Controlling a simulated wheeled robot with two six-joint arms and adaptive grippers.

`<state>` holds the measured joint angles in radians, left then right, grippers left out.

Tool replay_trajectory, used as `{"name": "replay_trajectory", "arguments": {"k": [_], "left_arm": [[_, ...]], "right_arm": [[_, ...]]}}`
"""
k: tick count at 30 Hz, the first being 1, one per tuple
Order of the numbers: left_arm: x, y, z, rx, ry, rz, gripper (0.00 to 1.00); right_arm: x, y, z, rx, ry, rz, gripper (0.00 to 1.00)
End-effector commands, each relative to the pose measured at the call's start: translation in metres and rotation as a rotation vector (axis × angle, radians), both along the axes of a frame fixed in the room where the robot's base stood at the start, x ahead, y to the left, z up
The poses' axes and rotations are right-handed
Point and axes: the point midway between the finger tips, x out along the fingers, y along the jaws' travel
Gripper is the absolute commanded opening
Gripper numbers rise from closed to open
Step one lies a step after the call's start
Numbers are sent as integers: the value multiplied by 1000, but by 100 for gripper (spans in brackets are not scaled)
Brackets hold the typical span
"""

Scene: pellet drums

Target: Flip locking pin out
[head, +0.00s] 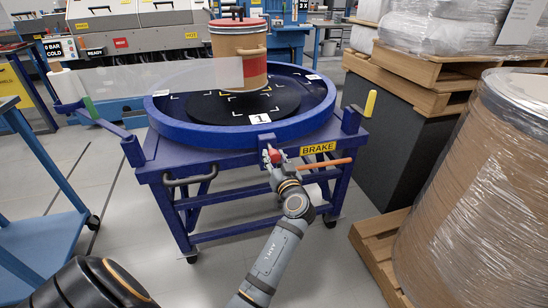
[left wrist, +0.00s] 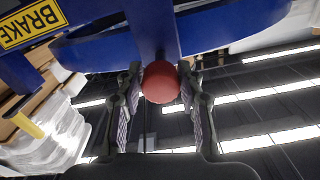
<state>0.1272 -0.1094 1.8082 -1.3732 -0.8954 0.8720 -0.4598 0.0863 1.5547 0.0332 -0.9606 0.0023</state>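The locking pin shows as a red round knob (head: 273,155) at the front of the blue turntable stand (head: 230,135), beside the yellow BRAKE label. My left gripper (head: 270,153) is at this knob. In the left wrist view the red knob (left wrist: 160,82) sits centred between the two fingertips, below a blue bar of the frame. A finger stands close on each side of it; I cannot tell whether they touch it. The pin's shaft is hidden behind the knob. My right gripper is not in view.
An orange-red lever (head: 325,165) sticks out right of my left gripper, under the BRAKE label (head: 318,148). A brown drum (head: 226,45) with a red band stands on the turntable. A wrapped drum (head: 480,190) on a pallet is at right. Floor is clear at front left.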

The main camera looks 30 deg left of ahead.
Motion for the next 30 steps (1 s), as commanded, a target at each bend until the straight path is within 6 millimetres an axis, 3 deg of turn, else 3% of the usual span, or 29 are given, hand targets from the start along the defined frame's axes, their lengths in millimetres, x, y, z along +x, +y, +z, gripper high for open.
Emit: {"name": "replay_trajectory", "arguments": {"k": [4, 14, 24, 30], "left_arm": [[0, 0, 0, 1, -1, 0, 58], [0, 0, 6, 1, -5, 0, 58], [1, 0, 75, 1, -6, 0, 58], [1, 0, 98, 0, -1, 0, 58]], "right_arm": [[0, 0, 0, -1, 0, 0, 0], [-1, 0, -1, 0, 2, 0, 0], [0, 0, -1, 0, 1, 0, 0], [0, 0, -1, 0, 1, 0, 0]]}}
